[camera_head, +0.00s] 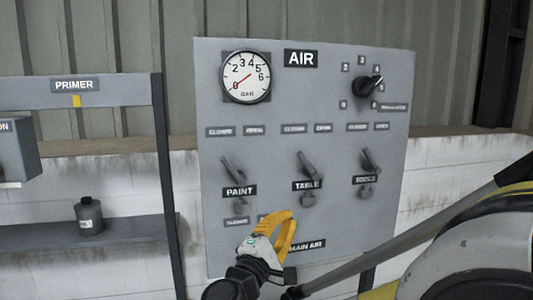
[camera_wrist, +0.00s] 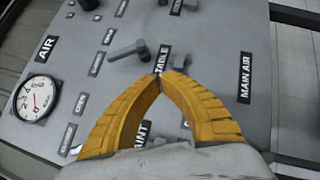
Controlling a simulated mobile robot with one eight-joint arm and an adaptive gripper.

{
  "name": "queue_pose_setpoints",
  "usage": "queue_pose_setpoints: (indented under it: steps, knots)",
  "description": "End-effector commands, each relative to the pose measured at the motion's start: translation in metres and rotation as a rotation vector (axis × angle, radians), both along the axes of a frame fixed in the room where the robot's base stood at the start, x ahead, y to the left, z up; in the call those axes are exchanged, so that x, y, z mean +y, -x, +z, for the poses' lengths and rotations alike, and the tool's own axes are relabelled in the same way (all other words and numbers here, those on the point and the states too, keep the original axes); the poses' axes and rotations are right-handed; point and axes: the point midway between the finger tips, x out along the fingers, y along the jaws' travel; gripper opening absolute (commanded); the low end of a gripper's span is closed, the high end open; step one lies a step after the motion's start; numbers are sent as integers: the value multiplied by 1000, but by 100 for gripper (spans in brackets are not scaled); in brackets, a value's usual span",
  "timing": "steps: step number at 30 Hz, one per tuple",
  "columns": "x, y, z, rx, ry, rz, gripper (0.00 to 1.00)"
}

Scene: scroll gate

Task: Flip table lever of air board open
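The grey air board (camera_head: 225,190) stands upright ahead. Its TABLE lever (camera_head: 307,162) is the middle of three dark levers in the head view, its handle tilted up and left, toward the left of the two small labels above it. The lever also shows in the wrist view (camera_wrist: 126,51), just beyond the fingers. My gripper (camera_head: 289,217) has yellow fingers and is below the TABLE label (camera_head: 307,185). In the wrist view its tips (camera_wrist: 160,76) meet and hold nothing. They appear close to the TABLE label, apart from the lever handle.
The PAINT lever (camera_head: 231,167) and TOOLS lever (camera_head: 370,160) flank the TABLE lever. A gauge (camera_head: 246,77) and a rotary knob (camera_head: 368,86) are above. My gripper hides part of the board left of the MAIN AIR label (camera_head: 307,245). A shelf (camera_head: 110,230) stands at left.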

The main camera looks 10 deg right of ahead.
Motion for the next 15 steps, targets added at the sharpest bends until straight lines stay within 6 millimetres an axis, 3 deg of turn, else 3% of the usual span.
queue_pose_setpoints:
  steps: [1,6,15]
  knots:
    - [14,-5,16,-21,61,8,0]
    - [42,-9,37,-68,198,16,0]
    - [48,-9,40,-80,228,17,0]
